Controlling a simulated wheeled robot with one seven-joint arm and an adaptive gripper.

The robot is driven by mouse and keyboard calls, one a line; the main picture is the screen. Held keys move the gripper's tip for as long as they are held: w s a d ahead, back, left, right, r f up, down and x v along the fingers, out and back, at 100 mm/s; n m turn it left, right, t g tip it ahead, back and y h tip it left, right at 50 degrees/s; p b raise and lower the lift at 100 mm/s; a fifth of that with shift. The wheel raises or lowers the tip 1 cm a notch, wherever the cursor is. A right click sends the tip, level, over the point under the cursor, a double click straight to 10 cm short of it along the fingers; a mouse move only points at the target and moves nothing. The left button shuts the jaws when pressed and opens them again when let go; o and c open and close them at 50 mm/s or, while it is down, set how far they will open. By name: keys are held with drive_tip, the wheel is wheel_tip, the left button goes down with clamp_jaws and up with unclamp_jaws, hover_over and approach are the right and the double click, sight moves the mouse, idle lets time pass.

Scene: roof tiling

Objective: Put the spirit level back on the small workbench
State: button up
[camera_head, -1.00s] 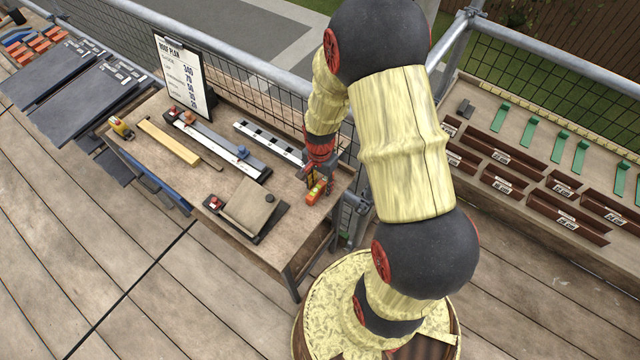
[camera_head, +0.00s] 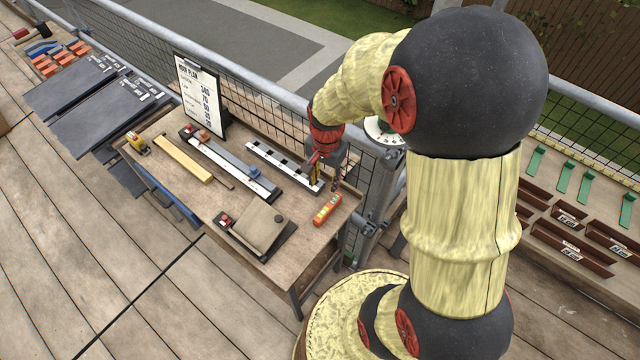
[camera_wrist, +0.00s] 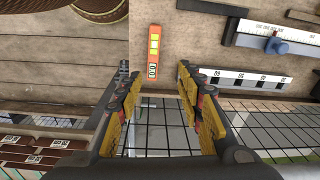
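The spirit level (camera_head: 328,209), a short orange-red bar with yellow parts, lies on the small workbench (camera_head: 185,199) near its right end. It also shows in the wrist view (camera_wrist: 154,52), lying flat beyond my fingertips. My gripper (camera_head: 316,176) is above the back right part of the workbench, apart from the level. In the wrist view my gripper (camera_wrist: 158,82) has its yellow-padded fingers spread wide, with nothing between them.
A black-and-white marked bar (camera_head: 284,165), a grey rule with a blue slider (camera_head: 232,165), a yellow bar (camera_head: 184,158) and a brown slate on a dark base (camera_head: 258,225) lie on the bench. A clipboard (camera_head: 200,95) stands behind, before the mesh railing (camera_head: 262,103).

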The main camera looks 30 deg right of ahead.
drive_tip(key=s+a+r+n+t, duration=0.1)
drive_tip(key=s+a+r+n, duration=0.2)
drive_tip(key=r, duration=0.4)
drive_tip(key=s+a+r+n+t, duration=0.2)
drive_tip(key=s+a+r+n, duration=0.2)
drive_tip(key=r, duration=0.4)
drive_tip(key=s+a+r+n+t, duration=0.2)
drive_tip(key=s+a+r+n, duration=0.2)
drive_tip(key=r, duration=0.4)
drive_tip(key=shift+s+n, duration=0.7)
drive_tip(key=shift+s, duration=0.3)
drive_tip(key=shift+r, duration=0.1)
drive_tip(key=shift+f, duration=0.2)
